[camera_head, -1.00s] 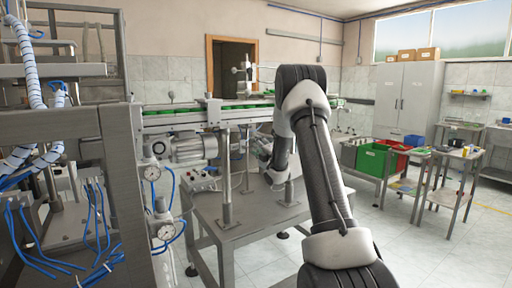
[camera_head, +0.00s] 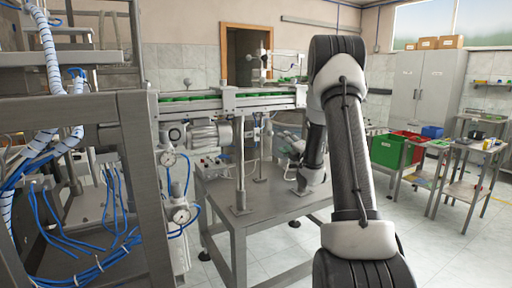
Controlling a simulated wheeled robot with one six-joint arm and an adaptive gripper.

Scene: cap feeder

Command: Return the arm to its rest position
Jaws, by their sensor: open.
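My arm rises from the bottom of the view, bends at a high elbow and comes down on the far side to its wrist.
The steel table (camera_head: 262,207) stands under the conveyor. A metal frame (camera_head: 143,190) with blue hoses and gauges is close on the left. Green (camera_head: 388,151) and red (camera_head: 409,142) bins and a small trolley (camera_head: 468,188) stand at right. Clear floor shows at lower right.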

